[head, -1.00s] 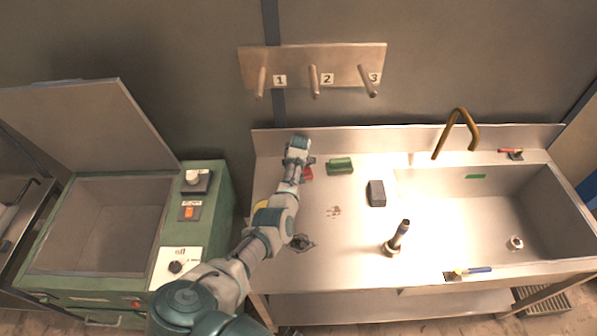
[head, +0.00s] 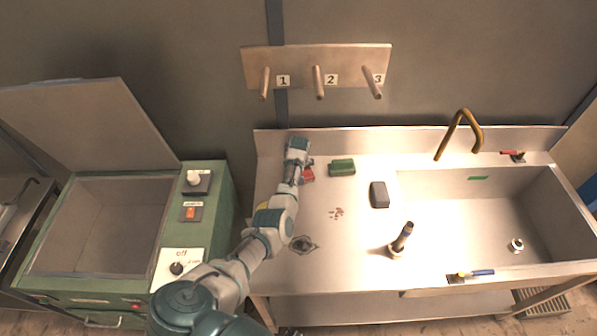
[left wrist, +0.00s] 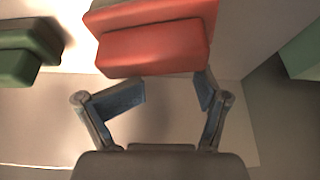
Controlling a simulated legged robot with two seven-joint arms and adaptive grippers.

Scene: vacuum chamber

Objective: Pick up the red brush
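The red brush (head: 308,174) lies on the steel counter near its back left, partly hidden by my left arm. In the left wrist view the red brush (left wrist: 155,45) is a red block just ahead of the fingertips. My left gripper (left wrist: 170,93) is open, with its two fingers apart and nothing held between them. In the head view the left gripper (head: 302,164) is beside the brush and partly hidden by its own wrist. I cannot tell whether a finger touches the brush. My right gripper is not in view.
A green brush (head: 342,167) lies just right of the red one. A dark grey block (head: 379,195), an upright dark-handled tool (head: 402,238) and a sink (head: 540,215) are further right. A backsplash (head: 390,141) and pegboard (head: 318,67) stand behind; a green machine (head: 207,218) stands left.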

